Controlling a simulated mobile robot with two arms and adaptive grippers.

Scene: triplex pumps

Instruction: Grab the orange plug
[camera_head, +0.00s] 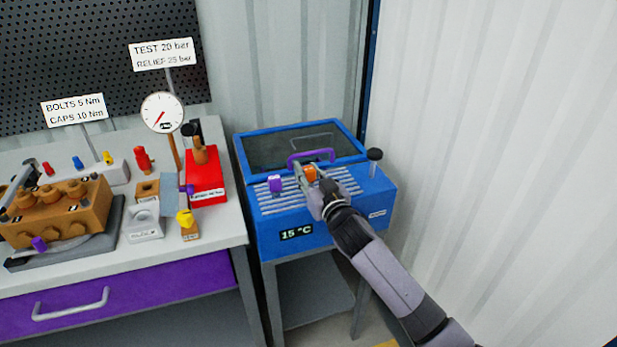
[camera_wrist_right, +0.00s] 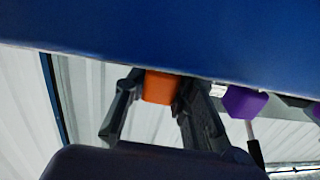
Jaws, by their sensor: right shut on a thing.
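The orange plug (camera_head: 311,173) is at the blue cooling box, on its slatted top just in front of the purple handle. My right gripper (camera_head: 309,183) reaches in from the lower right and is shut on the orange plug. In the right wrist view the orange plug (camera_wrist_right: 160,87) sits between the two dark fingers of the right gripper (camera_wrist_right: 157,95), close against a blue surface. Whether the plug is lifted clear of the box top cannot be told. My left gripper is not in view.
The blue box (camera_head: 285,240) has a glass lid and a purple handle (camera_head: 310,156). A purple block (camera_head: 275,184) stands left of the plug, and a black knob (camera_head: 375,155) rises at the right. A workbench (camera_head: 120,258) with a pump and gauge is on the left.

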